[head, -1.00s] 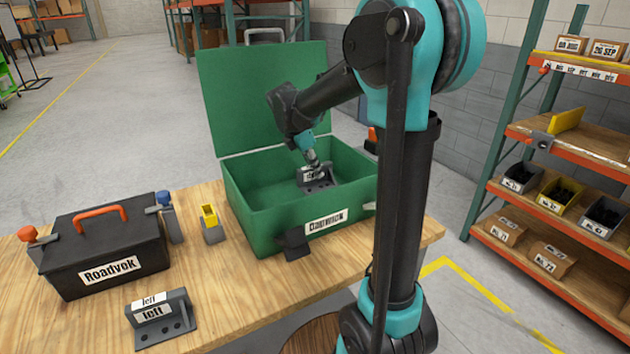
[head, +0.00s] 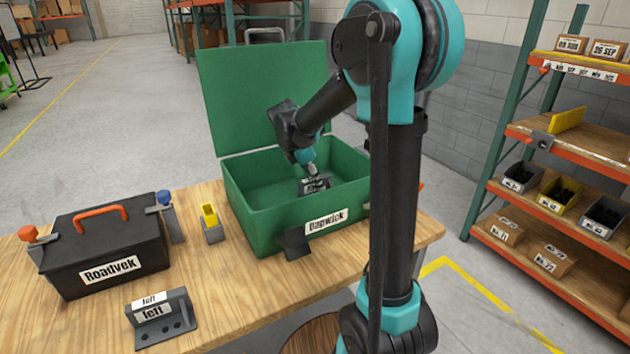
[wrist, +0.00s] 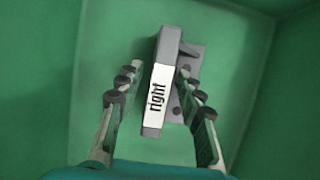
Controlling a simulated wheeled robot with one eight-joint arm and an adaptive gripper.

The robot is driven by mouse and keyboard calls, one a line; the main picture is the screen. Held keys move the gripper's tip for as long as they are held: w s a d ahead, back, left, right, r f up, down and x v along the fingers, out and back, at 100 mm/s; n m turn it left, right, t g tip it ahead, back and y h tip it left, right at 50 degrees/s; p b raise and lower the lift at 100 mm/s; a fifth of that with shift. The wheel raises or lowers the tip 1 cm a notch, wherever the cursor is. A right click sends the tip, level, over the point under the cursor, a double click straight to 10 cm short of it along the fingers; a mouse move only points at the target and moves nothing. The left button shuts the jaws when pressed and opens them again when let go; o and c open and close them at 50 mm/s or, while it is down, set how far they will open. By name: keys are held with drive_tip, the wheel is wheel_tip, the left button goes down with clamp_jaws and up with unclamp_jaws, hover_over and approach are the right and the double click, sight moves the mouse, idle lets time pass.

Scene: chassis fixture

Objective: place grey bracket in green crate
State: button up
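The green crate (head: 262,225) stands on the table with its lid up, a black latch and a "Dagwick" label on its front. The grey bracket (head: 316,187) is inside it, towards the right; its white label reads "right" in the wrist view (wrist: 158,97). It appears to rest on the crate floor. My gripper (head: 312,173) reaches down into the crate over the bracket. In the wrist view my gripper's fingers (wrist: 160,70) stand on either side of the bracket, with gaps showing. The bracket's lower part is partly hidden by the crate's front wall in the head view.
A second grey bracket (head: 165,322) labelled "left" lies at the table's front. A black "Roadvek" case (head: 105,255) with an orange handle stands at the left. A small yellow-and-grey block (head: 211,224) sits between case and crate. Shelving (head: 560,140) stands right.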

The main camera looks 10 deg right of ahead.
drive_tip(key=v, duration=1.2)
drive_tip(key=shift+r, duration=0.1)
idle(1.0)
